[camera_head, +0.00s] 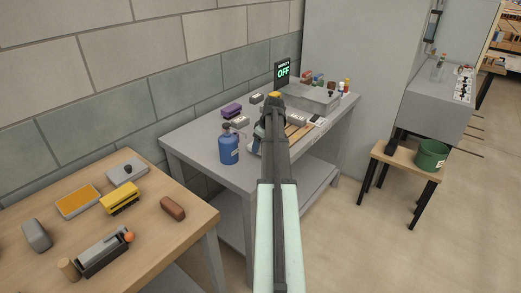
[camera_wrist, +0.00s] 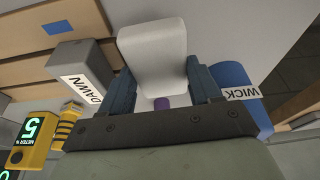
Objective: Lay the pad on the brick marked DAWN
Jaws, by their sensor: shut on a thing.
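My gripper (camera_wrist: 165,80) has its two blue fingers on either side of a pale, rounded-edged block (camera_wrist: 152,45), which looks like the pad, and is shut on it. A grey brick labelled DAWN (camera_wrist: 75,58) lies left of the fingers in the wrist view, apart from the held block. In the head view my gripper (camera_head: 268,128) is over the grey bench and my arm hides much of what is under it. Several small label-bearing blocks (camera_head: 240,121) lie there, but their labels are too small to read.
A blue object labelled WICK (camera_wrist: 232,82) is close to the right finger. A yellow meter reading 5 (camera_wrist: 34,135) and a yellow-black striped thing (camera_wrist: 69,125) are lower left. A blue bottle (camera_head: 228,148) stands at the bench's left front. A grey tray (camera_head: 318,103) is behind right.

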